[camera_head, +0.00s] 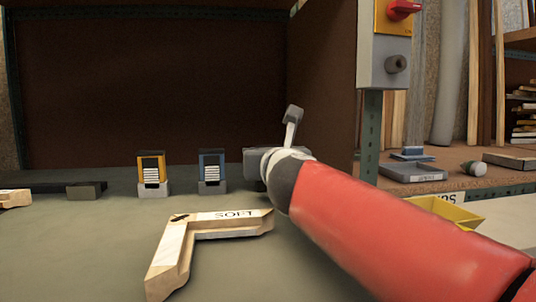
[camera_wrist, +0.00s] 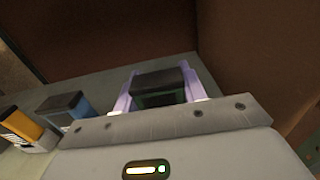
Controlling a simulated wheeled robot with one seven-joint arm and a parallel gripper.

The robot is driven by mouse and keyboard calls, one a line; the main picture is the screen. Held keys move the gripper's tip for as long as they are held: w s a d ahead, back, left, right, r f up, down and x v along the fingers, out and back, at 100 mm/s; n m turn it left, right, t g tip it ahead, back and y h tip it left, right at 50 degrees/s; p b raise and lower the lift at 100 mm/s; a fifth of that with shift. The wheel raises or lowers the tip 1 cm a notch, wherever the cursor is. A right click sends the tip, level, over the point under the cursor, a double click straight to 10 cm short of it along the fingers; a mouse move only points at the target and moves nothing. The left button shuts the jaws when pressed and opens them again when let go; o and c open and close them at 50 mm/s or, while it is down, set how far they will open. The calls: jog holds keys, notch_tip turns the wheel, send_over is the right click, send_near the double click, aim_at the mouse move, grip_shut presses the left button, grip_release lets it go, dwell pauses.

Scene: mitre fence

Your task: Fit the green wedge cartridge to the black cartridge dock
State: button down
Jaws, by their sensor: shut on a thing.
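The green wedge cartridge (camera_wrist: 160,98) shows in the wrist view as a dark block with a black top and a dark green face. My gripper (camera_wrist: 158,80) is shut on it, with one pale purple finger on each side. In the head view my red arm and wrist hide the cartridge and the fingertips. Whether its underside touches the bench or a stand cannot be seen. I cannot pick out the black cartridge dock with certainty in either view.
A yellow cartridge (camera_head: 151,168) and a blue cartridge (camera_head: 212,166) stand on grey blocks left of my wrist. An L-shaped wooden piece (camera_head: 190,238) lies in front. A long black bar (camera_head: 45,187) lies at the left. A brown panel (camera_head: 150,80) closes the back.

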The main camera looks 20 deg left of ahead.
jog(key=shift+f, duration=0.3)
jog(key=c, duration=0.7)
grip_release()
jog(key=shift+b+v, duration=0.55)
jog(key=shift+v, duration=2.45)
